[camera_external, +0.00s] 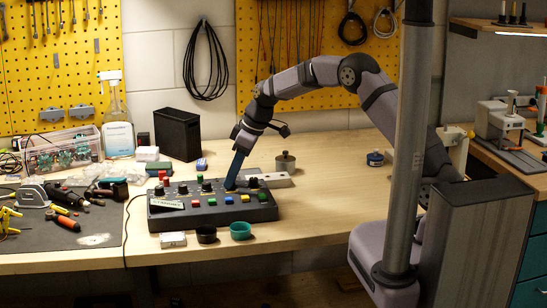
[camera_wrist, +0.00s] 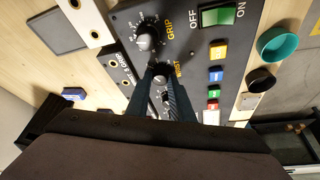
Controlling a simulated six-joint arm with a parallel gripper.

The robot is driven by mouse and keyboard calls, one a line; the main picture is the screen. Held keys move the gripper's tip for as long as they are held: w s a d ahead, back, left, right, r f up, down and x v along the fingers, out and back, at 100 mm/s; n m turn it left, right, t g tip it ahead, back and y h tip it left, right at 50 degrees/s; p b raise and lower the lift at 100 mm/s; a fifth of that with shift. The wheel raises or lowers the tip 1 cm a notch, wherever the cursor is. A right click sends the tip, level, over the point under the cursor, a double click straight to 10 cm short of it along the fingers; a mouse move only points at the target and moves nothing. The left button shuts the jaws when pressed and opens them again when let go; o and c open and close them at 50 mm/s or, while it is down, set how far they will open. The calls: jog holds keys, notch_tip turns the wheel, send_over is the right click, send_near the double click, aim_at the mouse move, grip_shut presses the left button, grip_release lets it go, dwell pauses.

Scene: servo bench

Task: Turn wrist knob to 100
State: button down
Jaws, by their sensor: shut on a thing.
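The dark control box (camera_external: 215,215) lies on the wooden bench, with several knobs and coloured buttons on top. My gripper (camera_external: 230,187) reaches down onto its upper face. In the wrist view, the two dark fingers of my gripper (camera_wrist: 161,73) close around a black knob (camera_wrist: 161,70), beside a partly hidden yellow label ending in "IST". The gripper is shut on this wrist knob. The fingers cover much of its dial, and I cannot read its setting. The knob marked GRIP (camera_wrist: 146,38) stands apart, just above it in the wrist view, with a white scale around it.
A green OFF/ON switch (camera_wrist: 216,16) and a row of coloured buttons (camera_wrist: 216,75) sit close by on the panel. A teal cup (camera_external: 240,231) and a black cup (camera_external: 206,235) stand before the box.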

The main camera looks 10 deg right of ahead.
aim_at(242, 185)
jog(key=n+g, duration=0.1)
jog(key=n, duration=0.3)
jog(key=shift+w+r+g, duration=0.1)
jog(key=shift+w+g, duration=0.1)
jog(key=shift+g, duration=0.2)
jog(key=shift+w+n+g+p, duration=0.1)
jog(key=shift+n+g+p, duration=0.5)
jog(key=shift+n+p, duration=0.9)
jog(key=shift+n+b, duration=0.35)
jog(key=shift+n, duration=0.25)
jog(key=c, duration=1.6)
grip_release()
jog(key=shift+o, duration=0.2)
jog(key=b+v, duration=0.1)
jog(key=v, duration=0.6)
jog(key=shift+w+d, duration=0.1)
